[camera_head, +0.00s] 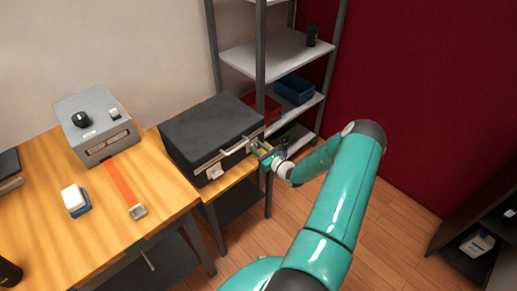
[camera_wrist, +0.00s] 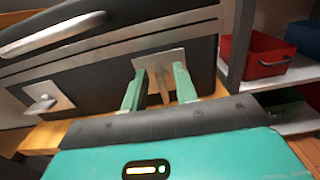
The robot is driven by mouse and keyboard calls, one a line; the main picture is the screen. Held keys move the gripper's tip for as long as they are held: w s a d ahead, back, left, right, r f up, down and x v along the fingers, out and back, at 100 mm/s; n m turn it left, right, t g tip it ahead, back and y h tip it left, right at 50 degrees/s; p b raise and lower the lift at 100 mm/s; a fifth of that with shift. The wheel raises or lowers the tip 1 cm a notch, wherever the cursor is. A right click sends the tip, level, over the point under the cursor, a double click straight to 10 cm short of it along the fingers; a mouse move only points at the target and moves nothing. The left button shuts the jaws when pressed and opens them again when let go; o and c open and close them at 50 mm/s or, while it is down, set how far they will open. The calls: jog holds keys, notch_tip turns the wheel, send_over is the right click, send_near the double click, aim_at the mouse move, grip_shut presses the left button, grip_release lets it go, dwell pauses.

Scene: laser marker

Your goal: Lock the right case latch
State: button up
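The black case (camera_head: 212,135) sits shut on a small wooden table, its front with a silver handle (camera_head: 236,147) facing me. In the wrist view the case (camera_wrist: 105,75) fills the upper left, with the handle (camera_wrist: 50,34) across it. The left latch (camera_head: 214,173) shows on the case front, and also in the wrist view (camera_wrist: 45,103). The right latch (camera_wrist: 162,85) has a silver plate with a tab pointing down. My gripper (camera_wrist: 158,79) is open, its green fingers on either side of that tab. Whether they touch it is unclear. In the head view my gripper (camera_head: 262,149) is at the case's right front corner.
A metal shelf (camera_head: 282,52) stands behind and right of the case, with a red bin (camera_wrist: 265,55) and a blue bin (camera_head: 294,89). A wooden workbench (camera_head: 110,225) with a grey machine (camera_head: 97,122) is at left. Open floor (camera_head: 300,215) lies in front.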

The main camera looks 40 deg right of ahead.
grip_shut()
jog(key=shift+m, duration=0.4)
jog(key=m, duration=0.2)
jog(key=shift+d+m, duration=0.2)
jog(key=shift+m, duration=0.2)
jog(key=m, duration=0.3)
jog(key=shift+d+f+m, duration=0.1)
jog(key=shift+d+m, duration=0.1)
jog(key=shift+m, duration=0.1)
jog(key=m, duration=0.5)
jog(key=shift+d+f, duration=0.2)
jog(key=shift+f, duration=0.05)
jog(key=m, duration=0.5)
jog(key=shift+d+f+m, duration=0.1)
jog(key=shift+f+m, duration=0.15)
jog(key=shift+m, duration=0.15)
